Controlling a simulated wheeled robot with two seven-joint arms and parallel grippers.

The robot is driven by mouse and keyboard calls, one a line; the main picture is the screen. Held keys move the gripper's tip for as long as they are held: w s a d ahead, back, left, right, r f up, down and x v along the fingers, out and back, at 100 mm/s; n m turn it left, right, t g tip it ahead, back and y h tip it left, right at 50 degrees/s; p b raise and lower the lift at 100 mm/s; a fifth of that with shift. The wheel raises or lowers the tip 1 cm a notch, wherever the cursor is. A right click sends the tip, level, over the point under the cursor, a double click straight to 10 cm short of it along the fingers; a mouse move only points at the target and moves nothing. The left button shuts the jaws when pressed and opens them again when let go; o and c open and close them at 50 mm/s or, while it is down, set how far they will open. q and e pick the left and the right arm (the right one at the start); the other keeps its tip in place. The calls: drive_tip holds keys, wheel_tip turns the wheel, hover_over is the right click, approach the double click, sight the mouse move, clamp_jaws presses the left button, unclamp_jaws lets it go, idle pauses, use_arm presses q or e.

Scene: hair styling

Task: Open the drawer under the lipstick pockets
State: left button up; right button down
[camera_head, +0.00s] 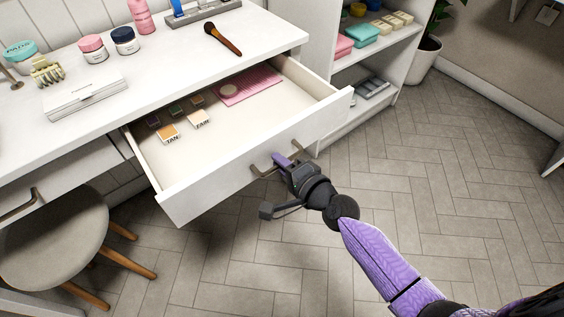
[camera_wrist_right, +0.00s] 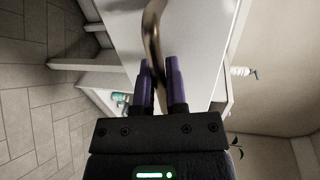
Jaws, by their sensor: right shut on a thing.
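The white drawer (camera_head: 240,168) is pulled well out of the white table in the head view. Its bronze bar handle (camera_head: 259,173) is on the front panel. My right gripper (camera_head: 281,160) is shut on this handle. In the right wrist view the handle (camera_wrist_right: 152,35) runs down between the two purple fingers of my right gripper (camera_wrist_right: 159,65). A grey holder (camera_head: 203,14) with a blue item stands on the tabletop behind the open drawer; its pockets are partly cut off. My left gripper is not in view.
A brush (camera_head: 223,39) lies on the tabletop. A stool (camera_head: 55,235) stands lower left. A shelf unit (camera_head: 340,110) stands close right of the drawer. The floor in front is clear.

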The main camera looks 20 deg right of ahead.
drive_tip(key=c, duration=0.8)
unclamp_jaws()
drive_tip(key=shift+o, duration=0.4)
drive_tip(key=p+v, duration=0.1)
drive_tip(key=v, duration=0.8)
drive_tip(key=shift+s, duration=0.4)
